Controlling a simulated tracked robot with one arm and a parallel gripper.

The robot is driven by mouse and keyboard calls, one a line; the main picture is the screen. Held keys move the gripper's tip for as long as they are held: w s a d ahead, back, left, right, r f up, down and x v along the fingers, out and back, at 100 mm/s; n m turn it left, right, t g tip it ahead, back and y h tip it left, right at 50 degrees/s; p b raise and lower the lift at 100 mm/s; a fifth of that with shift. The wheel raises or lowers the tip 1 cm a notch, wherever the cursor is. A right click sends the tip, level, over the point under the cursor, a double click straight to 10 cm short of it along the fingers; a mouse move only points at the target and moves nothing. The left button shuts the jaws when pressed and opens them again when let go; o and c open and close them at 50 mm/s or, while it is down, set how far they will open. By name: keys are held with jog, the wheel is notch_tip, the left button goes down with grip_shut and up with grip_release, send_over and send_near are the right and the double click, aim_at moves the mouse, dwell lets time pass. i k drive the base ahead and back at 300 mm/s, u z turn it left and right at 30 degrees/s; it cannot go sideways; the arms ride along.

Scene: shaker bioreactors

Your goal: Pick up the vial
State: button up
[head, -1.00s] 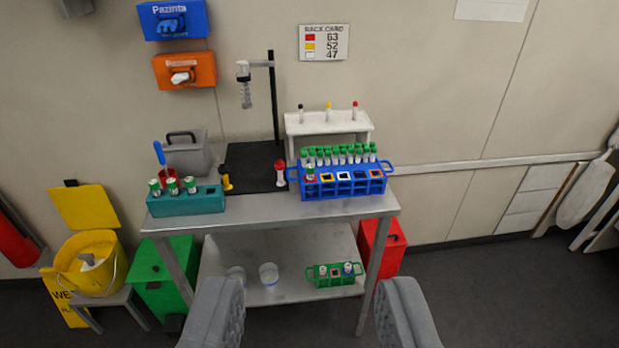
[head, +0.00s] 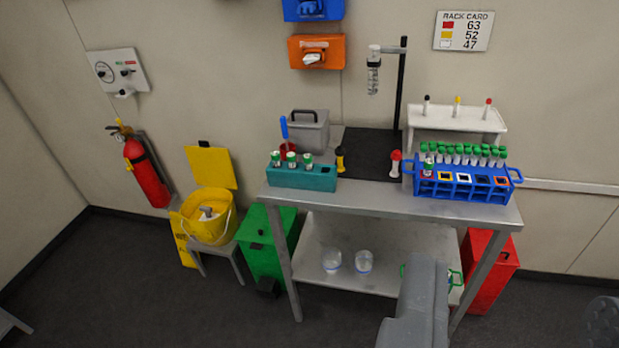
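Several green-capped vials (head: 465,153) stand in a blue rack (head: 461,192) at the right of the metal table. More green-capped vials (head: 291,160) stand in a teal rack (head: 301,178) at the table's left. A yellow-and-black vial (head: 340,160) and a red-capped vial (head: 395,164) stand apart near the dark mat. Small vials (head: 457,108) stand on a white stand. Which vial is meant cannot be told. The left finger hides most of a green rack on the lower shelf.
The metal table (head: 390,203) stands against the wall. Green (head: 265,250) and red (head: 495,275) bins flank its lower shelf. A yellow bucket (head: 210,222) on a stool and a fire extinguisher (head: 146,172) are left.

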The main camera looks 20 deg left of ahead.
aim_at(428, 164)
jog(key=u, duration=0.45)
jog(key=i, duration=1.8)
jog(key=z, duration=0.8)
